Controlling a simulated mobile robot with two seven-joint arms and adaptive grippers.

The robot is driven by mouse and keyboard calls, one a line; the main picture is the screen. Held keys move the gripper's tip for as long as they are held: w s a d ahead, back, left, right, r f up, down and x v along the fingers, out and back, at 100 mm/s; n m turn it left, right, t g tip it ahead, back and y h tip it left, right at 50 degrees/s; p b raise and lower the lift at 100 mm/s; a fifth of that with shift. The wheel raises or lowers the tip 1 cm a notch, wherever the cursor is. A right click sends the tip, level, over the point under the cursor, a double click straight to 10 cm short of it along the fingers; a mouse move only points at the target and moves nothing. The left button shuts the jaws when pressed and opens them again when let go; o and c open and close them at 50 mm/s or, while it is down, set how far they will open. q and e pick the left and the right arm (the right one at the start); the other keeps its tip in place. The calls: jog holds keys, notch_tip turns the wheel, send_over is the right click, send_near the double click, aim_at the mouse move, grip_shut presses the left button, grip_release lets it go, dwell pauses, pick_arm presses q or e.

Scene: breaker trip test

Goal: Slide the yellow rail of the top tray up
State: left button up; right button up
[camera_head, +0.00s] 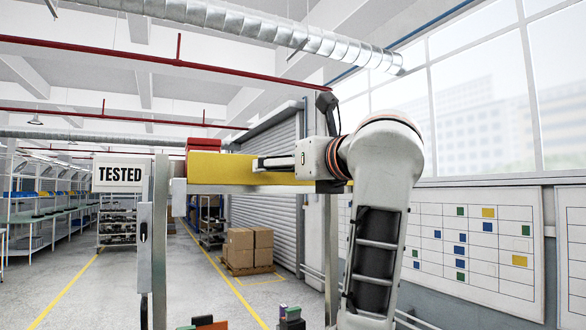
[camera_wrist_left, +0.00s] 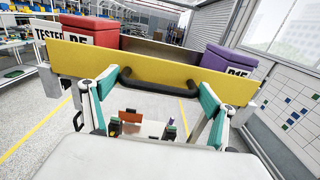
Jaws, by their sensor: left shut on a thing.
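The yellow rail (camera_head: 222,168) is the long front board of the top tray, raised between metal posts. In the left wrist view the yellow rail (camera_wrist_left: 75,65) spans the picture, with a black handle (camera_wrist_left: 158,86) on its face. My left gripper (camera_head: 256,163) is at the rail in the head view. In the wrist view its teal fingers (camera_wrist_left: 156,92) are at the two ends of the handle, and it is shut on the handle. Behind the rail, the tray carries a red box (camera_wrist_left: 90,29) and a purple box (camera_wrist_left: 229,60). My right gripper is in neither view.
Metal posts (camera_head: 160,240) stand at the rail's left, and another post (camera_head: 331,255) at its right. A TESTED sign (camera_head: 121,173) hangs at left. Small coloured items (camera_head: 291,318) sit low in front. Cardboard boxes (camera_head: 250,245) and open floor lie farther back.

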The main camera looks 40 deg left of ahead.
pick_arm(q)
jog(key=o, duration=1.3)
jog(key=shift+a+r, duration=0.1)
jog(key=shift+r, duration=0.05)
jog(key=shift+c, duration=0.2)
jog(key=v, duration=0.7)
jog(key=shift+d, duration=0.3)
jog(key=shift+s, duration=0.15)
